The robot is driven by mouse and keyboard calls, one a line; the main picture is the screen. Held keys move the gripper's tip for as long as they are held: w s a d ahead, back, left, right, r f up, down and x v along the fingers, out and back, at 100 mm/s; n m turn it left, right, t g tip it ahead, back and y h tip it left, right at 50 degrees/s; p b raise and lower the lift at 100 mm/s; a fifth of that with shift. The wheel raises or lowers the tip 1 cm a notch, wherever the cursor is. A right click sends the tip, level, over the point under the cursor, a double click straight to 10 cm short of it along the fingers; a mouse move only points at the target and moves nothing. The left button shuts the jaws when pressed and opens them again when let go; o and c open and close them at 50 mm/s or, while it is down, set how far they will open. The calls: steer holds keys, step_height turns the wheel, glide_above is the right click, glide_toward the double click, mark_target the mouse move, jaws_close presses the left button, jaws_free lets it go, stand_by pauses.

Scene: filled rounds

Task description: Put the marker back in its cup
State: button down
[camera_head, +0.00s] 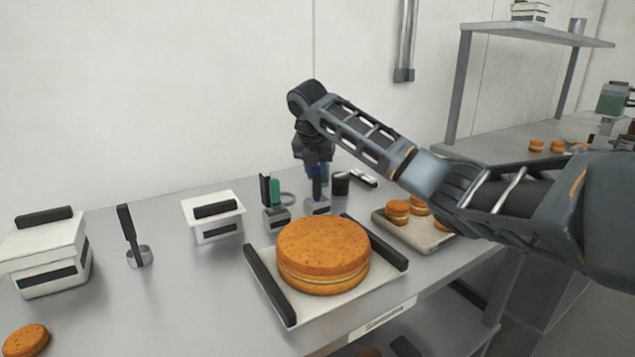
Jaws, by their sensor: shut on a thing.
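My gripper (316,170) points down near the wall side of the counter, behind the large filled round. It is shut on a slim dark blue marker (317,187), which stands about upright below the fingers. A small grey cup (317,208) with a dark label is directly under the marker. The marker's lower end meets the cup's top in this view; I cannot tell whether it is inside. Just left, a similar grey cup (277,222) stands by a green upright piece (275,192) and a black one (264,187).
A large orange-brown filled round (323,250) lies on a white tray with black handles (268,287) in front. A tray (428,240) of small rounds is right. A dark jar (340,184) stands close right of the gripper. White lidded boxes (212,228) stand left.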

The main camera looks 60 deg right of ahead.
mark_target(317, 182)
steer(key=shift+f, duration=1.75)
steer(key=shift+f, duration=0.1)
steer(key=c, duration=0.8)
jaws_free()
steer(key=shift+c, duration=0.2)
steer(key=v, duration=1.2)
